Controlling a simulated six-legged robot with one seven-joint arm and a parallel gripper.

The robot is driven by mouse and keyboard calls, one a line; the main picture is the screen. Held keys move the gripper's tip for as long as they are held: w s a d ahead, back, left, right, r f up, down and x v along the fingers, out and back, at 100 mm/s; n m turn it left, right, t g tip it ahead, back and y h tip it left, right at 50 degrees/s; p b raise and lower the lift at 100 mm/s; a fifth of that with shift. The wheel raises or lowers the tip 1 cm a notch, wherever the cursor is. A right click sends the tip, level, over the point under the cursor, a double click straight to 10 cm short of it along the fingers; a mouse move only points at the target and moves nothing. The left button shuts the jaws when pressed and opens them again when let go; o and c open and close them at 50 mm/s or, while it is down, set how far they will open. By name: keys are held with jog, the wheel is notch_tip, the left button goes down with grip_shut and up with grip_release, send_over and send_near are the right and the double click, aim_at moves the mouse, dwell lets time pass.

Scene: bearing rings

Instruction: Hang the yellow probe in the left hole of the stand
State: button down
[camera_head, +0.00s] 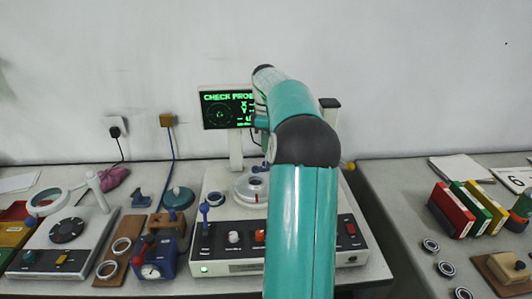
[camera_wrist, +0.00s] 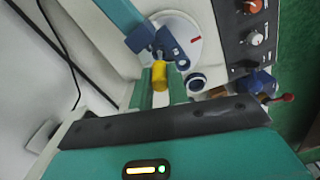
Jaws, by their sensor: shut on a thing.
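The yellow probe (camera_wrist: 159,75) shows in the wrist view as a short yellow cylinder at the tips of my gripper (camera_wrist: 160,87), which is shut on it. A dark blue bracket (camera_wrist: 180,46) lies just beyond the probe, close to it. I cannot tell whether they touch, or which part of the stand's holes is in line with the probe. In the head view my arm hides my gripper and most of the probe's surroundings. A small yellow ball (camera_head: 349,166) shows right of my arm; I cannot tell if it belongs to the probe.
The white instrument (camera_head: 228,255) with knobs and a round turntable (camera_head: 247,190) stands under my arm, with a green-text monitor (camera_head: 227,107) behind. A blue dial gauge (camera_head: 160,261) and a ring board (camera_head: 116,250) lie left. Coloured boxes (camera_head: 455,208) stand on the right table.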

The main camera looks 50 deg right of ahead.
notch_tip(320, 180, up, 12)
dwell(1.2)
